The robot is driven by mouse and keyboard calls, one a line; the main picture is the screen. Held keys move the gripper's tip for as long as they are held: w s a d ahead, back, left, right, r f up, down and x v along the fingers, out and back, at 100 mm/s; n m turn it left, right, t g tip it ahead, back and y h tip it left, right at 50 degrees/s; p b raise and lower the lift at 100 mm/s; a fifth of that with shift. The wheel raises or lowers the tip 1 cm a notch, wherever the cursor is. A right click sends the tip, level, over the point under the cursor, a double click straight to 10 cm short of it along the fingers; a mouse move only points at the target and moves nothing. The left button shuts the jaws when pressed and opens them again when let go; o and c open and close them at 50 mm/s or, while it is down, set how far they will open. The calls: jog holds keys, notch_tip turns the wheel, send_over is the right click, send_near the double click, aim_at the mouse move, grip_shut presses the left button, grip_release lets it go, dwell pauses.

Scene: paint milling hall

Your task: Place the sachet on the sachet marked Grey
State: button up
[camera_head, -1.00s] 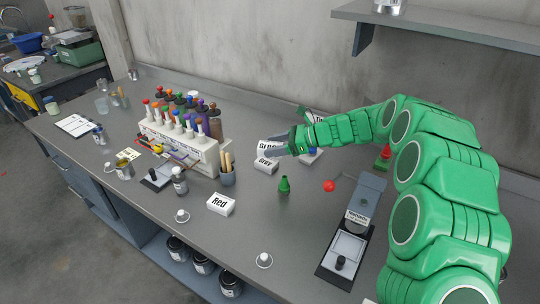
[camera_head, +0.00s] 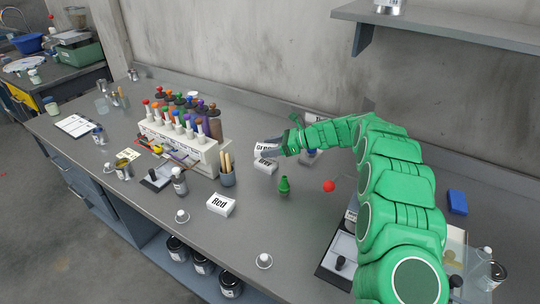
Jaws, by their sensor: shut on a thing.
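A white sachet marked Grey (camera_head: 265,167) lies on the bench left of my gripper and below it in the picture. My gripper (camera_head: 270,143) is shut on another white sachet (camera_head: 264,149). This held sachet shows just behind and above the Grey one; its dark label is partly covered by the gripper and hard to read. I cannot tell whether the two sachets touch. A third white sachet, marked Red (camera_head: 221,205), lies nearer the bench's front edge.
A cup of brushes (camera_head: 228,178) and a rack of colored bottles (camera_head: 178,147) are to the left. A shelf (camera_head: 450,32) overhangs at upper right.

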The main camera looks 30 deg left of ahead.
aim_at(271, 162)
jog(key=shift+w+a+f, duration=0.3)
jog(key=shift+w+f, duration=0.1)
jog(key=shift+f, duration=1.75)
jog(key=shift+f, duration=0.15)
jog(key=o, duration=1.1)
jog(key=shift+w+d+r, duration=0.1)
jog(key=shift+r, duration=0.1)
jog(key=v, duration=1.1)
jog(key=shift+w+d+r, duration=0.1)
jog(key=shift+d, duration=0.2)
